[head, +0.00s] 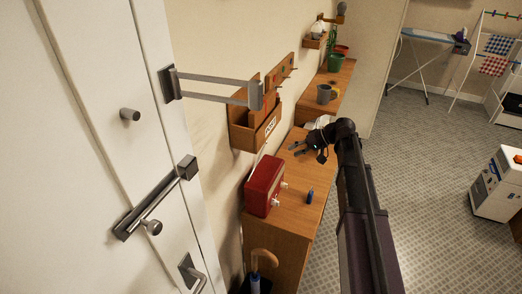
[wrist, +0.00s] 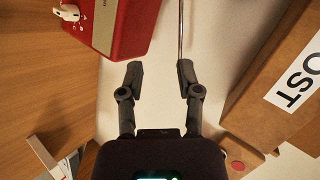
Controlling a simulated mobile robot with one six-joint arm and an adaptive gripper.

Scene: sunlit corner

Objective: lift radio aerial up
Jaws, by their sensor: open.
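The red radio (head: 264,186) stands on the wooden cabinet top against the wall, and its red body shows at the top left of the wrist view (wrist: 118,25). Its aerial (wrist: 181,28) is a thin metal rod coming down from the top edge of the wrist view, right of the radio. The rod's lower end meets the tip of my right finger in the picture; I cannot tell whether they touch. My gripper (wrist: 160,67) is open and empty. In the head view, my gripper (head: 299,149) is above the cabinet, beyond the radio.
A wooden wall rack marked POST (head: 243,136) is close to my gripper, at the right of the wrist view (wrist: 292,85). A small dark blue object (head: 310,196) stands on the cabinet (head: 290,215).

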